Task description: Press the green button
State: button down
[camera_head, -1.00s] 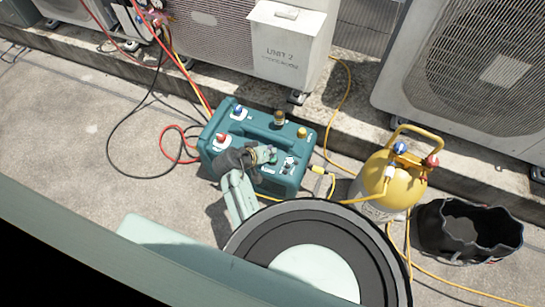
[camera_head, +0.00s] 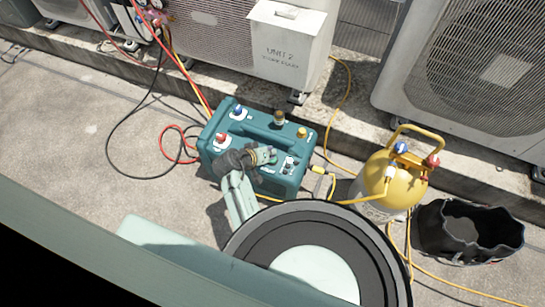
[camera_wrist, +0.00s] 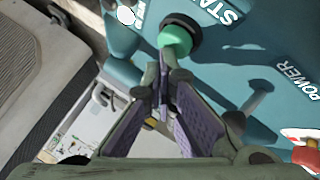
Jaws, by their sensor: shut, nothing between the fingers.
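The green button (camera_wrist: 174,38) sits in a dark collar on the teal machine (camera_wrist: 225,70), beside a white label that begins "STA". In the wrist view my gripper (camera_wrist: 164,72) is shut and empty. Its fingertips are right by the green button and overlap its lower edge in the picture; I cannot tell whether they touch it. In the head view the teal machine (camera_head: 222,160) stands on the concrete, and my gripper (camera_head: 272,155) is over its top panel. The green button cannot be made out clearly there.
Yellow, red and black hoses run over the ground. Condenser units (camera_head: 470,80) stand behind on a concrete ledge.

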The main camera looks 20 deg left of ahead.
jog(key=shift+f, duration=0.45)
dwell(0.5)
jog(key=shift+r+p, duration=0.95)
jog(key=shift+r, duration=0.35)
notch_tip(320, 180, up, 5)
jog(key=p, duration=0.4)
